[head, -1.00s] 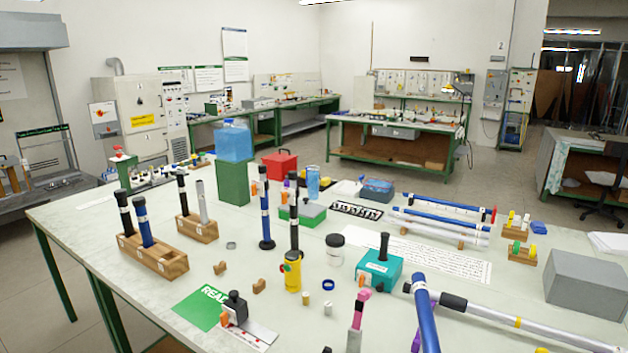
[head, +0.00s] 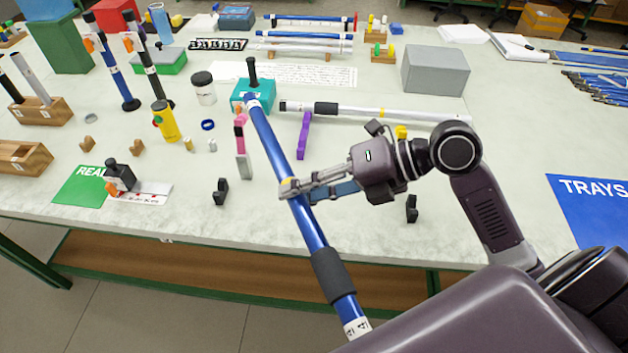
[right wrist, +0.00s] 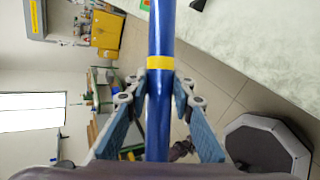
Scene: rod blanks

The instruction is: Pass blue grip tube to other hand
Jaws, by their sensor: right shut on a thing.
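The blue grip tube (head: 276,149) is a long blue rod with a yellow band, a black grip sleeve and white labels near its ends. It slants in the head view from the teal block down past the table's front edge. My right gripper (head: 286,190) is shut on it at the yellow band, about mid-length. In the right wrist view the tube (right wrist: 160,105) runs upright between the two fingers (right wrist: 160,90), just below the yellow band. The tube's near end sticks out over the floor. My left gripper is in neither current view.
A teal block (head: 239,97) stands by the tube's far end. A silver tube (head: 400,113) lies behind my right arm. A pink-handled tool (head: 240,140), a purple piece (head: 303,135) and small black stands (head: 221,191) are near. A blue TRAYS mat (head: 600,215) lies at right.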

